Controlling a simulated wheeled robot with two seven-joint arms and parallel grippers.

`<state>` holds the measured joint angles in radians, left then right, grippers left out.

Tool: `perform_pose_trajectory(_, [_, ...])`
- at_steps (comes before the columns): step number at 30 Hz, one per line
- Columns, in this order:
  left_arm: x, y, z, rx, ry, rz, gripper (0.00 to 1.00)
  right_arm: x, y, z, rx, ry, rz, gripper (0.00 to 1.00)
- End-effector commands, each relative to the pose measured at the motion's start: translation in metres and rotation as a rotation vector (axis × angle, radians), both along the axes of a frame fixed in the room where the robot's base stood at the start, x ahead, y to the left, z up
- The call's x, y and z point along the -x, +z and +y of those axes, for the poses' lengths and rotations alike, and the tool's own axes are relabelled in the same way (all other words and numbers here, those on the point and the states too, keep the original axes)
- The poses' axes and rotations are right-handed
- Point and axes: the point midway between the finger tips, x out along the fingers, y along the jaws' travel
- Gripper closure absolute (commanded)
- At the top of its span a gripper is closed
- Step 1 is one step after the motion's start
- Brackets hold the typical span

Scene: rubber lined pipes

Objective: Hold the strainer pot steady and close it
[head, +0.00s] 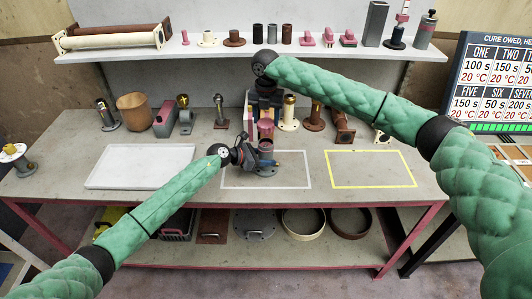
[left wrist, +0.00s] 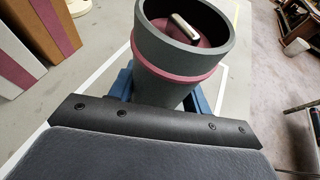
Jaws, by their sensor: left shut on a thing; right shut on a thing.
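The strainer pot (left wrist: 170,75) is a grey cup with a pink band. In the left wrist view its top is open, and a pink surface with a metal bar shows inside. In the head view the pot (head: 266,143) stands upright in the white-outlined area. My left gripper (head: 264,163) is low at the pot, shut on it; its blue fingers flank the pot in the left wrist view. My right gripper (head: 267,106) points down just above or behind the pot. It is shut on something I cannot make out. No separate lid is clearly visible.
A white tray (head: 110,182) lies at left, and a yellow-outlined area (head: 370,181) at right is empty. Behind the pot stand a cream flanged pipe (head: 289,118), a brown one (head: 315,120) and other parts. A shelf (head: 205,48) with several parts runs along the back.

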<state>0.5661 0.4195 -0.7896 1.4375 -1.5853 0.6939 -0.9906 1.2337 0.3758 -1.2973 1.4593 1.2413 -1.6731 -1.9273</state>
Motion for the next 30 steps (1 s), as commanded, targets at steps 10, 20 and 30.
perform_pose_trajectory(10, [0.000,0.000,0.000,0.000,0.000,0.001,0.92,0.001,-0.039,0.001,0.001,-0.001,0.002,0.68])
perform_pose_trajectory(20, [0.000,0.000,0.000,0.000,0.000,0.001,0.92,0.000,-0.048,0.000,0.000,0.000,0.000,0.68])
perform_pose_trajectory(30, [0.000,0.000,0.001,-0.001,0.000,0.001,0.92,0.000,-0.050,0.000,0.000,0.000,0.000,0.68])
